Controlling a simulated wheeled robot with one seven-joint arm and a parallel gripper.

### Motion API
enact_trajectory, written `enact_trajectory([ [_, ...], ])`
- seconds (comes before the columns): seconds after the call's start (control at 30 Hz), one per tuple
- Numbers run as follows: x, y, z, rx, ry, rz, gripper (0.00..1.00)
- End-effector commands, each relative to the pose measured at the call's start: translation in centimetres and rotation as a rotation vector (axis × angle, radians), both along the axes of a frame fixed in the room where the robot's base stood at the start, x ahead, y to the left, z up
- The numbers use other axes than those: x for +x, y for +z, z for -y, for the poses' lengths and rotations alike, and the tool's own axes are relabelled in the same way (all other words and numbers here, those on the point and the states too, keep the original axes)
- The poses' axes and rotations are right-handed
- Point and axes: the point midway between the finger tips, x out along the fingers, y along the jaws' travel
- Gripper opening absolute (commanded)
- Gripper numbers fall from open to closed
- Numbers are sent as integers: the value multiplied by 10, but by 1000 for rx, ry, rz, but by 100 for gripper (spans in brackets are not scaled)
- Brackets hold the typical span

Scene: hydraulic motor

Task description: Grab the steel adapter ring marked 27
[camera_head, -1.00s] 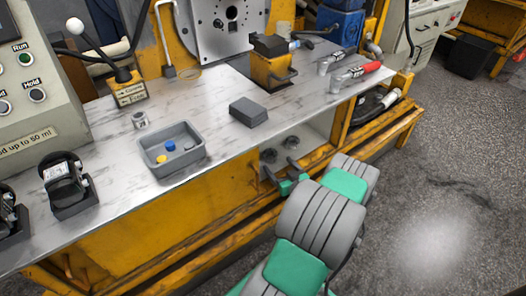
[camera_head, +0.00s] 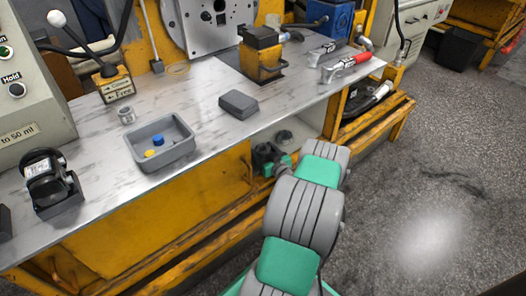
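A small steel ring (camera_head: 126,115) stands on the marble-look bench top, left of centre, just behind the grey tray. A dark mark shows on it, too small to read now. My arm, grey and green, reaches up from the bottom of the picture. My gripper (camera_head: 268,158) seems to be the dark and green end in front of the bench's front face, below the top's edge. It is to the right of the ring and well apart from it. Its fingers are too small and dark to tell open from shut.
The grey tray (camera_head: 161,158) holds a yellow and a blue piece. A dark grey block (camera_head: 239,104) lies right of it. A black device (camera_head: 50,184) stands at the left, and a lever box (camera_head: 115,84) behind the ring. Bench top between tray and block is clear.

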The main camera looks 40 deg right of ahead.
Motion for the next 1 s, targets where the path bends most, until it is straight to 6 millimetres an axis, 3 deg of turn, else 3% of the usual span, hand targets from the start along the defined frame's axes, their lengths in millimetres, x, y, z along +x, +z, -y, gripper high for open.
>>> enact_trajectory([
  [0.73,0,0,0,0,0,0,0],
  [1.0,0,1,1,-2,-1,3,0],
])
